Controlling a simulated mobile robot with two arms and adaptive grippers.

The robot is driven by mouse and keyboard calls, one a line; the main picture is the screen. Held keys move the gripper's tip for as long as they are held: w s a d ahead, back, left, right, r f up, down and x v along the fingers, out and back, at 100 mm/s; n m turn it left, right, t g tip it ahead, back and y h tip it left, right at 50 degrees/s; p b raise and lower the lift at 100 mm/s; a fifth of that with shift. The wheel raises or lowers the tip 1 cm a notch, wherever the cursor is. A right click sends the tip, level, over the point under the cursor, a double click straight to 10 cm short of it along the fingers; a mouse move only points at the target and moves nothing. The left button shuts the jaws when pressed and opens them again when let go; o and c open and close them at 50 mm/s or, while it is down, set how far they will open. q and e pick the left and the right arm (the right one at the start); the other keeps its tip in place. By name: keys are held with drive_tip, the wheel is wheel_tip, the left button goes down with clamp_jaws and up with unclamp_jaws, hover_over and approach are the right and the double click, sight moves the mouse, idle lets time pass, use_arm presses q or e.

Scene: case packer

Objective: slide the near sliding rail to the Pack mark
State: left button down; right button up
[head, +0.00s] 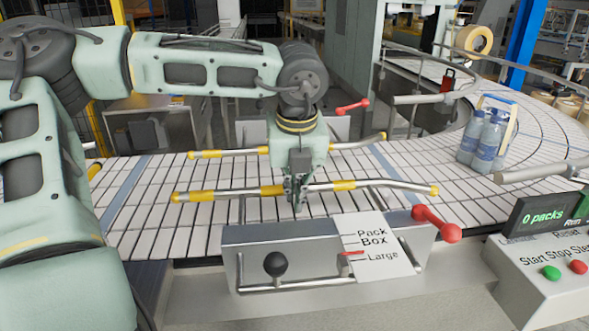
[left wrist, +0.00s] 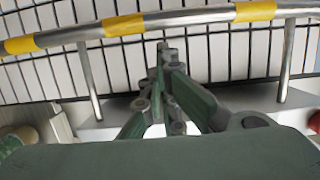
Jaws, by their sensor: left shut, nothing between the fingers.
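The near sliding rail (head: 225,195) is a silver bar with yellow bands above the near side of the conveyor. It also crosses the top of the left wrist view (left wrist: 190,18). My left gripper (head: 299,207) points down at the rail's middle, shut and empty. In the left wrist view its fingertips (left wrist: 162,48) are just on the panel side of the rail; I cannot tell whether they touch it. The label plate (head: 385,262) reads Pack, Box, Large from top to bottom. A small red pointer (head: 350,253) stands at the Large line. My right gripper is not in view.
A red-knobbed lever (head: 436,223) is at the panel's right end, and a black knob (head: 275,263) is on its front. The far rail (head: 230,153) runs behind my gripper. A bottle pack (head: 484,138) stands on the conveyor. A button box (head: 545,260) is at right.

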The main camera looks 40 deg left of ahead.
use_arm(q)
drive_tip(key=shift+p+x, duration=0.4)
drive_tip(key=shift+x, duration=1.55)
